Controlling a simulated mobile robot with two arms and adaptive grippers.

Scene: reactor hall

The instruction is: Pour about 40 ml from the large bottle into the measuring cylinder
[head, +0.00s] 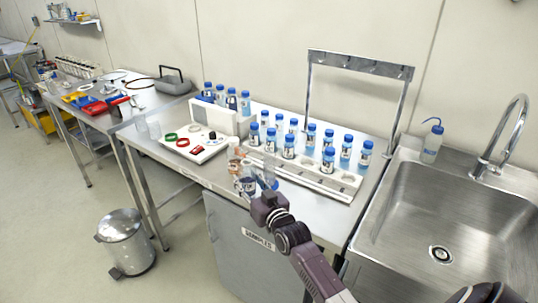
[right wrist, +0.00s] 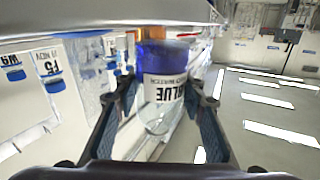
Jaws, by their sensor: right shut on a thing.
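My right gripper (head: 262,190) is shut on a clear glass bottle with a white label reading BLUE (right wrist: 164,88). Blue liquid lies in the part towards the bench. The label reads the same way up as those on the standing bottles, so the bottle looks about upright. In the head view it shows small at the bench's front edge (head: 246,186); I cannot tell whether it touches the bench. My left gripper is not in view.
Blue-capped bottles (head: 289,147) stand in and behind a white rack (head: 312,177). Orange-labelled glassware (head: 235,157) is close behind the held bottle. A white tray (head: 195,147) holds coloured rings. A steel sink (head: 440,215) is on the right, a bin (head: 126,243) on the floor.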

